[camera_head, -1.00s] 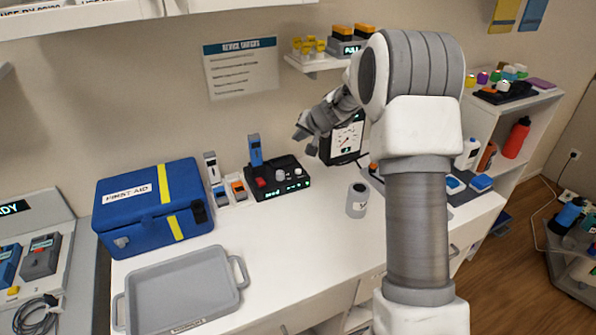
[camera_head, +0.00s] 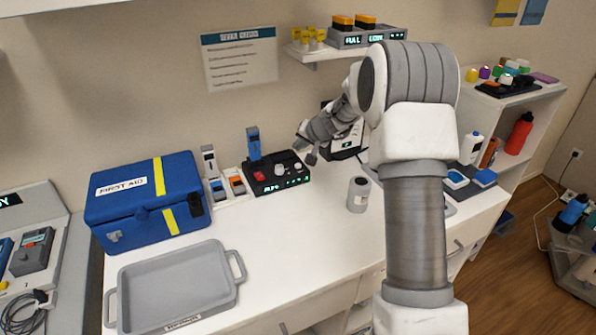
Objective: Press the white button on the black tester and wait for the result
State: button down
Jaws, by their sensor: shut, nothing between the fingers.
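The black tester (camera_head: 290,185) stands on the white counter near the wall. A blue device (camera_head: 253,145) stands upright in its left part. Its top has a red button (camera_head: 260,176), a pale round knob (camera_head: 281,169) and a small pale spot at the right end, probably the white button, near my fingertips. A lit green display shows on its front, too small to read surely. My gripper (camera_head: 305,151) is shut and empty, just above and behind the tester's right end. I cannot tell whether it touches the tester.
A black-framed dial gauge (camera_head: 346,142) stands behind my wrist, partly hidden. A grey cup (camera_head: 358,194) stands right of the tester. Small devices (camera_head: 215,170) stand to its left, beside the blue first aid box (camera_head: 145,203). A grey tray (camera_head: 175,285) lies in front; the counter between is clear.

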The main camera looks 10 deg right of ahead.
jog(key=shift+f+b, duration=1.45)
jog(key=shift+f, duration=0.35)
jog(key=shift+f, duration=0.2)
dwell(0.5)
jog(key=shift+f+b, duration=0.25)
jog(key=shift+b, duration=0.45)
jog(key=shift+f+b, duration=0.45)
jog(key=shift+b, duration=0.15)
dwell(0.4)
jog(key=shift+r, duration=0.1)
jog(key=shift+r+p, duration=0.5)
jog(key=shift+r, duration=0.25)
jog(key=shift+r+p, duration=1.7)
jog(key=shift+r, duration=0.85)
